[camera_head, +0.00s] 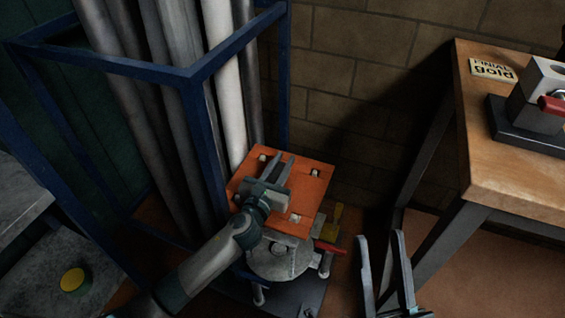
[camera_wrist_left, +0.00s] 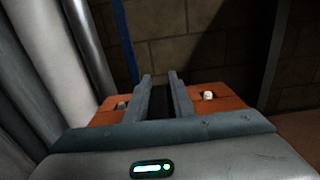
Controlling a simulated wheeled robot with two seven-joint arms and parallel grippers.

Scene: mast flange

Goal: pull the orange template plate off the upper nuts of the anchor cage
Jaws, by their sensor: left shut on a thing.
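The orange template plate (camera_head: 312,187) lies roughly level above a grey round metal part (camera_head: 277,264) beside the pipe rack. Small pale nuts or stud ends show at its corners, one at the right (camera_head: 314,172) and one in the left wrist view (camera_wrist_left: 208,95). My left gripper (camera_head: 282,166) reaches over the middle of the plate (camera_wrist_left: 225,103) and is shut on it; the exact grip spot between the fingers is dark. Whether the plate still touches the nuts, I cannot tell. The anchor cage under it is mostly hidden. My right gripper (camera_head: 382,240) is open and empty, low and right of the plate.
A blue frame (camera_head: 205,72) holding tall grey pipes (camera_head: 170,100) stands close left of the plate. A wooden bench (camera_head: 520,165) with a vise (camera_head: 535,105) and a sign (camera_head: 492,71) is at the right. A red handle (camera_head: 328,248) sticks out below the plate. A brick wall (camera_head: 360,50) is behind.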

